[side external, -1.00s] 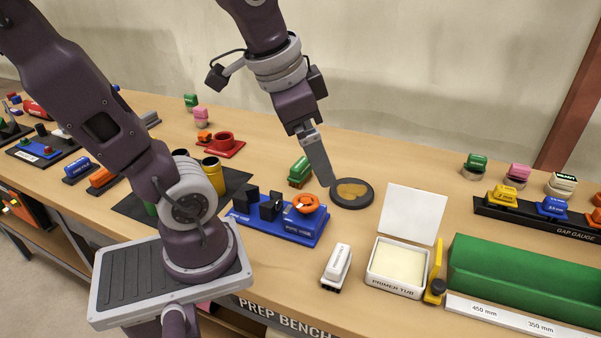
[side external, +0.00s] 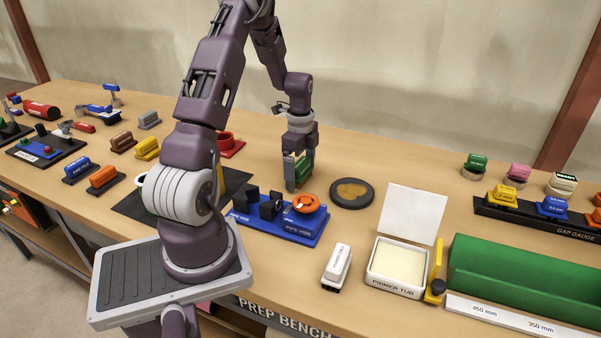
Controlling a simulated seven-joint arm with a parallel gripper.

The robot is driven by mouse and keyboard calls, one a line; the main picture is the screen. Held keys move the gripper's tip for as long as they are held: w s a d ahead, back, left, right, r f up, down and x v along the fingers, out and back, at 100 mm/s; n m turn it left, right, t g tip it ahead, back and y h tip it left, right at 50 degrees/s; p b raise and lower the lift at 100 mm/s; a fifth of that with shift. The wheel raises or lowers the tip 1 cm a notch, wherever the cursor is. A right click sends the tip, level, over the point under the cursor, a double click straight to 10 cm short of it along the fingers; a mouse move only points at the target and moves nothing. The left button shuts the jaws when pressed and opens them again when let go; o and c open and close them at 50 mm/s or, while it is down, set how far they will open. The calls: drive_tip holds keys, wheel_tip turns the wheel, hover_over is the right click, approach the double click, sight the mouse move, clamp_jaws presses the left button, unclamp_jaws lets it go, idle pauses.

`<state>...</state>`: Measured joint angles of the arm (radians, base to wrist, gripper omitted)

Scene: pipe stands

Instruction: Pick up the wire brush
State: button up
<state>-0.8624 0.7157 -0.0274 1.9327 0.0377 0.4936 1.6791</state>
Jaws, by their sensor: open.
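A green block (side external: 304,171) with a small pale label stands on the bench behind the blue pipe stand; I take it to be the wire brush, but its label is too small to read. My gripper (side external: 297,180) points down at the green block with its jaws open. One grey finger covers the left part of the block. The far finger is hidden, so I cannot tell whether the jaws touch it. A white block with dark bristles (side external: 337,264) stands apart, nearer the front edge.
The blue pipe stand (side external: 300,230) with an orange ring (side external: 306,203) is just in front of my gripper. A dark round dish (side external: 352,204) lies to the right. The primer tub (side external: 393,291) has its lid raised. Bare bench lies right of the dish.

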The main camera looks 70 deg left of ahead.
sight(300, 163)
drive_tip(key=c, duration=1.4)
wheel_tip(300, 163, up, 10)
